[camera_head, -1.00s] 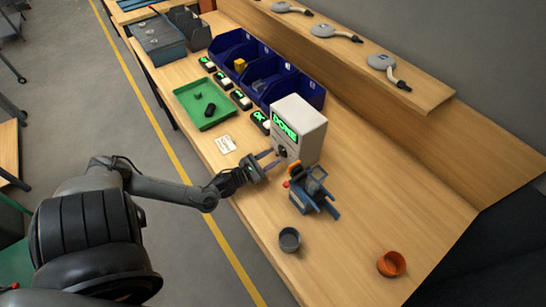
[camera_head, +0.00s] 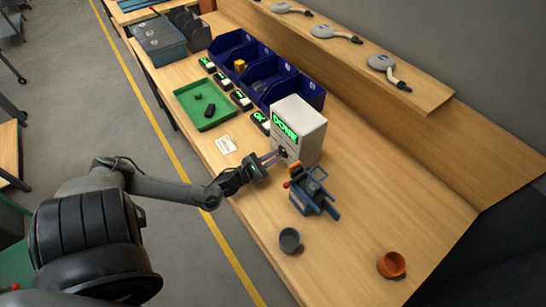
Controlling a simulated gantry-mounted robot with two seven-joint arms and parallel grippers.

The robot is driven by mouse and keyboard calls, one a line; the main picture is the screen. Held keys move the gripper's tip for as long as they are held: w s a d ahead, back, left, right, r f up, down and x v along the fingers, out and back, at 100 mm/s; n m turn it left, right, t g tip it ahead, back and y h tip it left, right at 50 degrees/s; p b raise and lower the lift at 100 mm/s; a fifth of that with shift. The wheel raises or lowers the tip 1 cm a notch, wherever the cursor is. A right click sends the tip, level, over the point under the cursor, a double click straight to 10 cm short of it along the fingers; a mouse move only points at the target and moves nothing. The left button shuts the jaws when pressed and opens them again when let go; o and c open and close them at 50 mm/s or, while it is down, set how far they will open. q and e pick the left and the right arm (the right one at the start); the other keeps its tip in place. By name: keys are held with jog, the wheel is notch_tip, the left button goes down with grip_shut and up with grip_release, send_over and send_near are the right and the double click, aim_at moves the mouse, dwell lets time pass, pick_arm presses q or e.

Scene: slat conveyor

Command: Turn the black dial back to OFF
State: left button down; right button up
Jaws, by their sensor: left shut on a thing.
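A light grey box (camera_head: 309,131) with a lit green display (camera_head: 284,127) stands on the wooden bench. The display text is too small to read surely. The black dial (camera_head: 282,153) is on the front face of the box, below the display, and is partly hidden by the fingers. My left gripper (camera_head: 274,157) reaches in from the left with its fingers at the dial, shut on it. The dial's pointer and its markings cannot be made out. My right gripper does not show.
A blue fixture with an orange part (camera_head: 312,190) stands close to the right of the gripper. A grey cup (camera_head: 289,240) and an orange cup (camera_head: 391,265) stand nearer the front. A green tray (camera_head: 190,121) and blue bins (camera_head: 301,91) lie behind.

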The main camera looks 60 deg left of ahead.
pick_arm(q)
jog(key=n+p, duration=0.1)
jog(key=n, duration=0.1)
jog(key=n+p, duration=0.1)
jog(key=p, duration=0.1)
jog(key=shift+r+n, duration=0.2)
jog(key=shift+n, duration=0.2)
jog(key=n+p, duration=0.2)
jog(key=n, duration=0.2)
jog(key=shift+a+n, duration=0.15)
jog(key=shift+n, duration=0.15)
jog(key=n+p, duration=0.1)
jog(key=n, duration=0.3)
jog(key=shift+f+n+p, duration=0.15)
jog(key=shift+n+p, duration=0.15)
jog(key=shift+a+f+n+p, duration=0.15)
jog(key=shift+n+p, duration=0.35)
jog(key=shift+n, duration=1.9)
jog(key=c, duration=1.1)
grip_release()
jog(key=shift+c, duration=0.2)
